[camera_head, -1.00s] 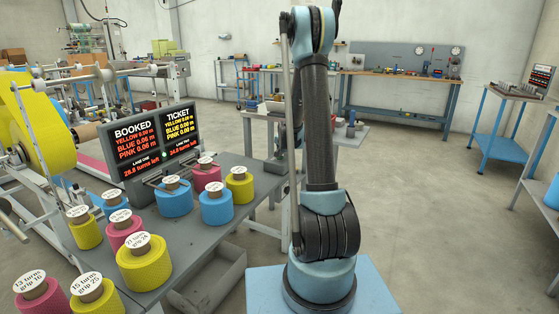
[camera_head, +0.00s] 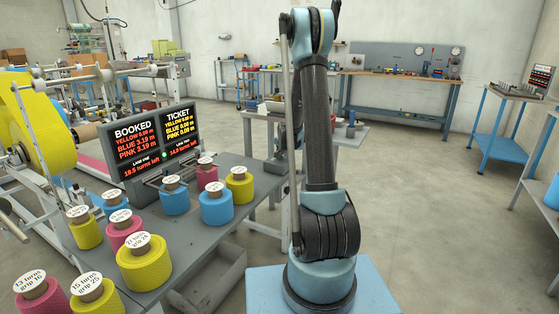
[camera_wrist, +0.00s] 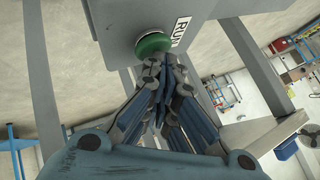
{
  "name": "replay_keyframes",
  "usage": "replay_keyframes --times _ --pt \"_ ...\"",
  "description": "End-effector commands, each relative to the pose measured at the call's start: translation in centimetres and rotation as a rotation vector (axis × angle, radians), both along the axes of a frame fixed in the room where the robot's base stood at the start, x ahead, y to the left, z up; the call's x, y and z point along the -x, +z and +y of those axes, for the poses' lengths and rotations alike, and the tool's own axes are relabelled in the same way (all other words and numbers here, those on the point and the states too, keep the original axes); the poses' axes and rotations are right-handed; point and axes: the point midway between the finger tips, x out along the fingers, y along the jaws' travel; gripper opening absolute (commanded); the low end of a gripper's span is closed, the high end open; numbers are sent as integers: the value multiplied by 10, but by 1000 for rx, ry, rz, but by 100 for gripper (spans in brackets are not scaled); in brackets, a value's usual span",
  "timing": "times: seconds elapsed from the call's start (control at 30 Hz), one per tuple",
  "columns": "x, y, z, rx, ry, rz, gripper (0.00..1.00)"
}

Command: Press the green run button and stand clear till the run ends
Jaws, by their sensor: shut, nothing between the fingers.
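The round green run button (camera_wrist: 153,44) sits on a grey box next to a white RUN label (camera_wrist: 180,31) in the wrist view. My gripper (camera_wrist: 166,65) is shut and empty, its fingertips right by the button's lower edge. I cannot tell whether they touch it. In the head view my fingers and the button are not visible. The display board (camera_head: 156,141) there is lit, with BOOKED and TICKET columns and turns-left counts for two lanes. A blue spool (camera_head: 174,196) and a pink spool (camera_head: 206,175) stand just in front of it.
Several labelled yellow, pink and blue spools stand on the grey table (camera_head: 190,240). A yellow roll (camera_head: 38,120) is at the left. A grey bin (camera_head: 215,280) is under the table edge. Open floor (camera_head: 430,220) lies to the right.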

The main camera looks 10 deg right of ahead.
Motion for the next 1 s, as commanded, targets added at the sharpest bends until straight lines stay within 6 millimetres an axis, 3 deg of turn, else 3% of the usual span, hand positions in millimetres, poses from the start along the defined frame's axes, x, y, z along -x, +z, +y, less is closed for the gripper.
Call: replay_keyframes --times 1.0 --pt "1 -10 -1 1 0 5 0"
